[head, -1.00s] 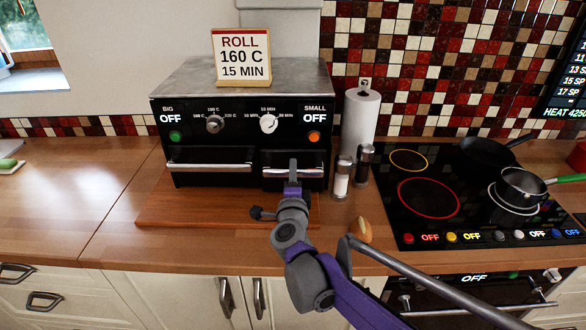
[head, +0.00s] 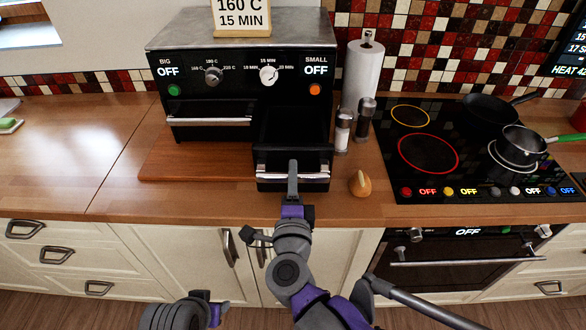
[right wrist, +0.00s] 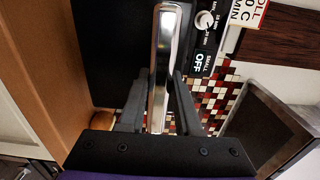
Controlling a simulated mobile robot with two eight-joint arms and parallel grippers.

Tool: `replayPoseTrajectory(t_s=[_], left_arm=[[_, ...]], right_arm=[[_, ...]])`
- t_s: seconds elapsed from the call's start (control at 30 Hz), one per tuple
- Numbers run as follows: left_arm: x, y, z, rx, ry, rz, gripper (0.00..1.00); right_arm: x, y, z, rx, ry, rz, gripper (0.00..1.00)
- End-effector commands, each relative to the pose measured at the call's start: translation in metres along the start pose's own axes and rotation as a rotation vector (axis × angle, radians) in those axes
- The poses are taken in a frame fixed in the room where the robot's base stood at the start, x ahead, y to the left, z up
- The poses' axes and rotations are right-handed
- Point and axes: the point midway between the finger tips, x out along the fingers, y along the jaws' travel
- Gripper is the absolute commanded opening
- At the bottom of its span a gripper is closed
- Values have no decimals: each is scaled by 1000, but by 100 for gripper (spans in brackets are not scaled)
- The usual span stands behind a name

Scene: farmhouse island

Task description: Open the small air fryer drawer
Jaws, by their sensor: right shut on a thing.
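The black air fryer (head: 235,100) stands on a wooden board, with a big drawer (head: 210,132) on the left, shut, and the small drawer (head: 291,135) on the right, pulled out toward me. The open top of the small drawer shows a dark, seemingly empty inside. My right gripper (head: 292,170) is at the small drawer's front, shut on its silver handle (right wrist: 160,70), which lies between the fingers in the right wrist view. My left arm shows at the bottom of the head view; its gripper (head: 216,312) is only partly seen, low in front of the cabinets.
A bread roll (head: 360,184) lies on the counter right of the drawer. Salt and pepper shakers (head: 354,125) and a paper towel roll (head: 362,75) stand behind it. The hob (head: 450,145) with pans is at right. The left counter (head: 70,160) is mostly clear.

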Motion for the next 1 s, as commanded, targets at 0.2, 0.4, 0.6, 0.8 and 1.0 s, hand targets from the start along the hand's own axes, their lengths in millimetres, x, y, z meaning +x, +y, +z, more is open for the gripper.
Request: replayPoseTrajectory(t_s=[0.2,0.4,0.6,0.8,1.0], left_arm=[[0,0,0,0,0,0,50],[0,0,0,0,0,0,50],[0,0,0,0,0,0,50],[0,0,0,0,0,0,50],[-1,0,0,0,0,0,50]], right_arm=[[0,0,0,1,0,0,0],[0,0,0,0,0,0,62],[0,0,0,0,0,0,62],[-10,0,1,1,-2,0,62],[-47,0,2,2,-6,0,62]])
